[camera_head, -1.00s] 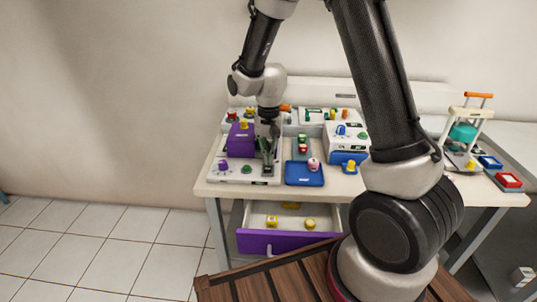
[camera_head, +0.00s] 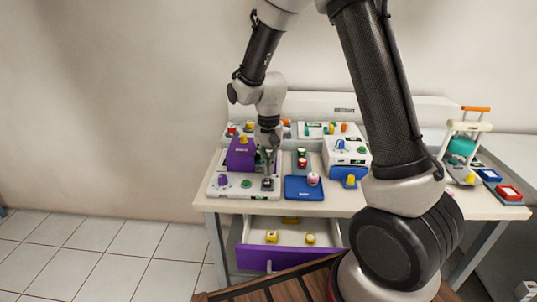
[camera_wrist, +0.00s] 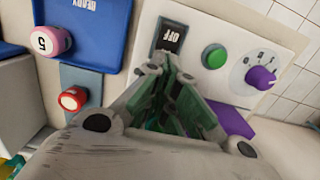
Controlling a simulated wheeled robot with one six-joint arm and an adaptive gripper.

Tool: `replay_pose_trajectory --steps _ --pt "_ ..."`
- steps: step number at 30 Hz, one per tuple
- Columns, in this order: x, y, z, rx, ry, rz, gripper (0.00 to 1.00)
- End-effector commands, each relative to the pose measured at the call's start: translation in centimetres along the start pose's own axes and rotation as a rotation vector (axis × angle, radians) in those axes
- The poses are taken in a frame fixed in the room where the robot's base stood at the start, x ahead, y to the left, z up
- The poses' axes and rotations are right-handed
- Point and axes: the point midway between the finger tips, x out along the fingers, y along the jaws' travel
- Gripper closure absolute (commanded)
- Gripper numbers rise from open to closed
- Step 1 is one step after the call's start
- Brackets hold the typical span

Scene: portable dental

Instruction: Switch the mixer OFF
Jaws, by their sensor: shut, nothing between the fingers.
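The mixer has a purple head (camera_head: 240,153) on a pale base panel (camera_head: 216,190) at the table's left front. The panel carries a purple knob (camera_head: 222,180), a green button (camera_head: 246,183) and a dark switch (camera_head: 267,184). In the wrist view the dark switch (camera_wrist: 170,38) shows white letters reading OFF, with the green button (camera_wrist: 214,56) and purple knob (camera_wrist: 260,78) to its right. My gripper (camera_head: 267,170) is shut and empty, pointing down just behind the switch. In the wrist view its fingertips (camera_wrist: 170,62) lie just below the switch; I cannot tell whether they touch.
A blue tray (camera_head: 293,195) with a pink-and-white piece (camera_head: 313,178) is right of the mixer. A white-and-blue device (camera_head: 347,153) stands farther right. The purple-fronted drawer (camera_head: 290,257) below hangs open with yellow pieces inside.

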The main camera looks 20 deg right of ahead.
Motion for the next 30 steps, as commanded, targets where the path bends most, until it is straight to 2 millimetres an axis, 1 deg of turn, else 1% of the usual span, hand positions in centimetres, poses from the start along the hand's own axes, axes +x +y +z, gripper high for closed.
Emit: replay_pose_trajectory --steps 5,7,12,15,18,21,24,30 --pt "-2.7 0.5 -0.7 0.001 0.005 -0.004 1.0" --pt "-4.3 0.8 -1.0 0.002 0.005 -0.004 1.0" --pt "-8.3 0.8 -1.4 0.001 0.005 -0.004 1.0" --pt "-10.3 0.8 -1.7 0.001 0.003 -0.003 1.0" --pt "-11.9 0.8 -1.9 0.001 0.003 -0.002 1.0" --pt "-12.9 0.8 -2.0 0.001 0.002 -0.002 1.0" --pt "-13.4 0.8 -2.0 0.0 0.001 0.0 1.0" --pt "-13.6 0.8 -2.0 0.0 0.0 0.0 1.0"
